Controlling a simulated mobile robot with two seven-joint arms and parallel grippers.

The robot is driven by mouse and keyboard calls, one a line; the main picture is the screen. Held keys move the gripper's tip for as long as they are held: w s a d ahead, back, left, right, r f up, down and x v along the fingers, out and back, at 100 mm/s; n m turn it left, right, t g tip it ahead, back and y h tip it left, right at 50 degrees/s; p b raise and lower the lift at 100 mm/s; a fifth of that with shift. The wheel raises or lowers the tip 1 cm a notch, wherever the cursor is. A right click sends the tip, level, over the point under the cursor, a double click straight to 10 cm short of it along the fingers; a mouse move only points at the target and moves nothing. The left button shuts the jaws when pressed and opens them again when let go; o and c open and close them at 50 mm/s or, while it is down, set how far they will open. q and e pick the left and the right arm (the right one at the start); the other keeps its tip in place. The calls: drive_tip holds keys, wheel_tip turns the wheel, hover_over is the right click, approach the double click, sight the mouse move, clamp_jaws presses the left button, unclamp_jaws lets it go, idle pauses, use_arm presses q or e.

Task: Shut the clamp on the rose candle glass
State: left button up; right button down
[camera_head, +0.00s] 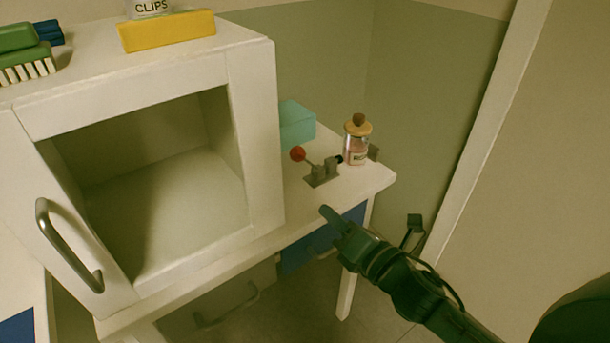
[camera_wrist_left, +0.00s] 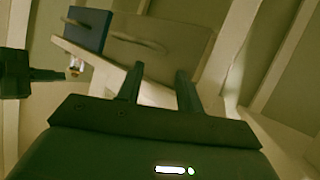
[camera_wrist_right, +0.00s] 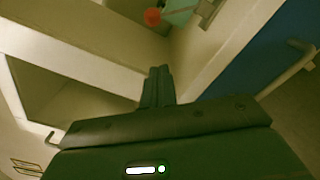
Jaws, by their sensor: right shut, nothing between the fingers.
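The rose candle glass (camera_head: 356,147), pinkish with a cream label, a wooden lid and a brown knob, stands upright near the right end of the white table. The toggle clamp (camera_head: 321,174) sits just left of it. Its lever slants up and left to a red ball (camera_head: 298,153), and its black tip points at the glass; I cannot tell whether they touch. The red ball also shows in the right wrist view (camera_wrist_right: 152,17). My right gripper (camera_head: 328,214) is shut and empty, in front of the clamp near the table edge. My left gripper (camera_wrist_left: 157,85) is open and empty.
A teal box (camera_head: 296,124) stands behind the clamp. A white open-fronted cabinet (camera_head: 255,140) with an open handled door (camera_head: 72,255) fills the left. A yellow block (camera_head: 166,30) and green brush (camera_head: 20,55) lie on top. Blue drawers sit below the table.

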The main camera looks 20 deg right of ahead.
sight(304, 160)
drive_tip(key=x, duration=0.8)
drive_tip(key=shift+w+a, duration=0.1)
drive_tip(key=shift+w, duration=0.15)
drive_tip(key=shift+w+d+r+p, duration=0.2)
drive_tip(key=shift+w+r, duration=0.15)
drive_tip(key=shift+w, duration=0.15)
drive_tip(key=shift+w+d+r+p, duration=0.2)
drive_tip(key=shift+w+r, duration=0.1)
drive_tip(key=shift+w, duration=0.25)
drive_tip(key=shift+w+d+r, duration=0.15)
drive_tip(key=shift+w+r, duration=0.05)
drive_tip(key=shift+w, duration=0.3)
use_arm(q)
drive_tip(key=shift+w+d+f, duration=0.2)
drive_tip(key=shift+r+p, duration=0.15)
drive_tip(key=shift+p, duration=0.15)
use_arm(e)
drive_tip(key=shift+d+r, duration=0.1)
drive_tip(key=shift+r, duration=0.1)
use_arm(q)
drive_tip(key=shift+d, duration=0.1)
use_arm(e)
drive_tip(key=shift+m, duration=0.3)
